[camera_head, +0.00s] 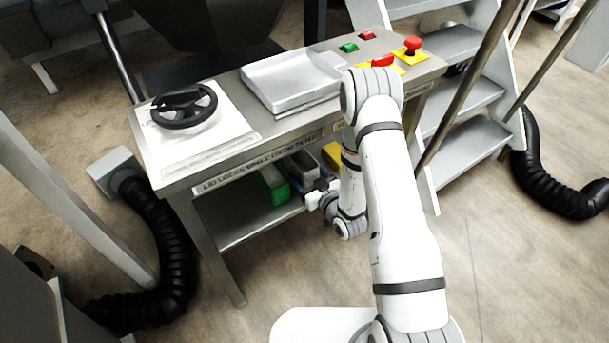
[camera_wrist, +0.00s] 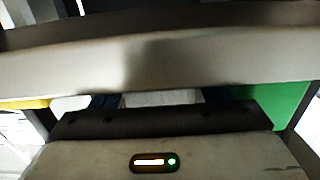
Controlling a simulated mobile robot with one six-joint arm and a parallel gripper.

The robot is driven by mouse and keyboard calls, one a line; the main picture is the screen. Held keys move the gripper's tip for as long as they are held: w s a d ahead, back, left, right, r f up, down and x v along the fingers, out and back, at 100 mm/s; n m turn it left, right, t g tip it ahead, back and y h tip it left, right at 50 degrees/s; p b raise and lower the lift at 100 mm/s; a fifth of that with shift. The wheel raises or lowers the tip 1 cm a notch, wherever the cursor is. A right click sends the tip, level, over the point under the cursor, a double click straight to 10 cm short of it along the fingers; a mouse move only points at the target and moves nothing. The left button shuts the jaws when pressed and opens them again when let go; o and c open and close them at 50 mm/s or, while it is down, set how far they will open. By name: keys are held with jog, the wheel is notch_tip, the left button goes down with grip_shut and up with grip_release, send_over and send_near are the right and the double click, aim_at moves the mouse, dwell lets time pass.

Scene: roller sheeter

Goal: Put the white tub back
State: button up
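My gripper (camera_head: 321,192) is at the front of the shelf under the console, in front of the coloured bins; its fingers are too small to make out. In the wrist view only its dark front and grey housing show, with a lit indicator. A pale patch (camera_wrist: 160,98), perhaps the white tub, shows just beyond that dark front, with dark blue on both sides. I cannot tell whether my gripper holds it. On the shelf are a green bin (camera_head: 272,184), a greyish container (camera_head: 302,168) and a yellow bin (camera_head: 332,154). The green bin (camera_wrist: 270,104) also shows right in the wrist view.
The console top (camera_head: 222,92) carries a black handwheel (camera_head: 184,107), a shallow pale tray (camera_head: 292,84) and red and green buttons. Its front edge (camera_wrist: 160,65) crosses the wrist view close to my gripper. Steps (camera_head: 470,95) stand right, a black hose (camera_head: 170,240) left.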

jog(key=shift+o, duration=0.7)
